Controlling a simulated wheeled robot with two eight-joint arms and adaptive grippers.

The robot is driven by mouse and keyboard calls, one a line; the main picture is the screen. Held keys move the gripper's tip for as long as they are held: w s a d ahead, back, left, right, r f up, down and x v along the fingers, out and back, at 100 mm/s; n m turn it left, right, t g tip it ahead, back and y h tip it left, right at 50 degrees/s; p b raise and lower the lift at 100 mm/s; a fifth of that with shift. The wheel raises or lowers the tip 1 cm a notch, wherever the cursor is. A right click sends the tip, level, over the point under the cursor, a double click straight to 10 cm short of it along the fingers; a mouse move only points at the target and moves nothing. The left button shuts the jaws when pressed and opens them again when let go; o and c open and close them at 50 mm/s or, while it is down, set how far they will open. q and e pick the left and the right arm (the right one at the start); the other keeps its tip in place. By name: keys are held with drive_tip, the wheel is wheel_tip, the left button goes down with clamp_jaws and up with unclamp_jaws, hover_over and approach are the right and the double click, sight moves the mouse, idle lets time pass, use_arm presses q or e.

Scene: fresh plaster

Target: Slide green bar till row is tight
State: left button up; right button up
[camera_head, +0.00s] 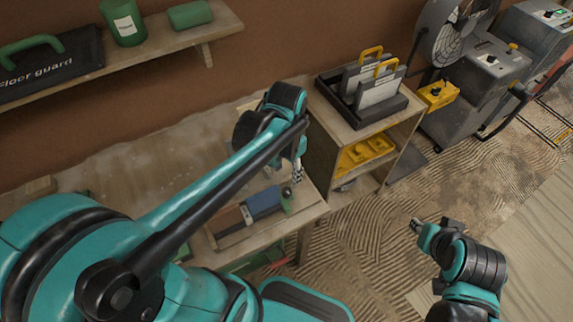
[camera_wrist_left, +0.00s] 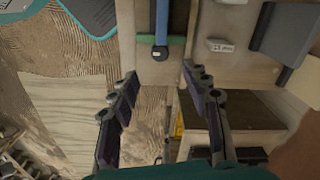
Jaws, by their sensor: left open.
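The green bar (camera_head: 286,199) stands at the right end of a row in a wooden tray on the workbench, beside a blue block (camera_head: 264,203) and a brown block (camera_head: 229,220).
A wooden cart (camera_head: 330,142) with a dark rack and yellow items stands right of the bench. A wall shelf (camera_head: 150,52) holds green containers. Grey machines (camera_head: 480,75) stand at the back right. The patterned floor right of the bench is clear.

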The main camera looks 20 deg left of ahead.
use_arm(q)
wheel_tip(320, 180, up, 2)
drive_tip(key=shift+r, duration=0.15)
idle(0.6)
drive_tip(key=shift+s+d+r+n+t, duration=0.15)
drive_tip(key=shift+s+n+t, duration=0.55)
drive_tip(key=shift+t, duration=0.45)
drive_tip(key=shift+s+r+n+t, duration=0.2)
drive_tip(key=shift+s+n+t, duration=0.35)
drive_tip(key=shift+n+t, duration=0.5)
drive_tip(key=shift+s+d+r+n+t, duration=0.15)
drive_tip(key=shift+s+n+t, duration=0.45)
drive_tip(key=shift+t, duration=0.7)
drive_tip(key=shift+a, duration=0.1)
